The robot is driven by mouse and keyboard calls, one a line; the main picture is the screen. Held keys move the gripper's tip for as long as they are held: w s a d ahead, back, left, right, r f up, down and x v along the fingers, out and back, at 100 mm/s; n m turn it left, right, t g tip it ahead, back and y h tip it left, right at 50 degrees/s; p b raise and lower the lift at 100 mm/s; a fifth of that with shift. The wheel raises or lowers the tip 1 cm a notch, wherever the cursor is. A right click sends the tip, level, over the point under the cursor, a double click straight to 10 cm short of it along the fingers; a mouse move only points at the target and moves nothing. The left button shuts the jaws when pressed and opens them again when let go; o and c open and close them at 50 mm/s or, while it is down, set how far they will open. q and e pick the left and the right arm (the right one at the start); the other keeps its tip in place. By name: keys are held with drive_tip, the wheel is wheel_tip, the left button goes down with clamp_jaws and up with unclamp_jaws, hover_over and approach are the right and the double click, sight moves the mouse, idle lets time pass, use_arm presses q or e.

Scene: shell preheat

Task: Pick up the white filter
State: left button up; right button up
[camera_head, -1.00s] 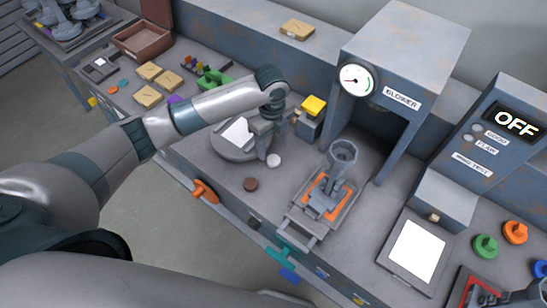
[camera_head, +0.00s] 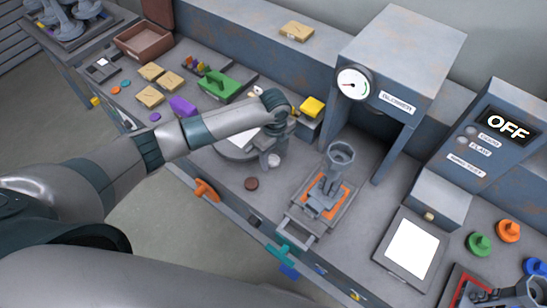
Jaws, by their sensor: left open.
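The white filter (camera_head: 274,160) is a small white round piece on the grey bench, at the right edge of a round grey plate (camera_head: 226,152). My left gripper (camera_head: 271,154) points down right over it, with its fingertips close around or just above it. The jaws are open; I cannot tell whether they touch the filter. My left wrist and forearm hide much of the round plate and the white square on it. My right gripper is not in view.
A brown disc (camera_head: 251,183) lies just in front of the filter. A yellow-topped block (camera_head: 312,106) stands behind. A green piece (camera_head: 217,85) lies behind my arm.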

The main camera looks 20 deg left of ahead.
sight(274, 160)
use_arm(q)
drive_tip(key=shift+f, duration=0.2)
idle(0.3)
drive_tip(key=c, duration=1.1)
drive_tip(key=shift+r, duration=0.2)
wheel_tip(274, 160, up, 10)
drive_tip(key=b, duration=0.3)
drive_tip(key=shift+f, duration=0.15)
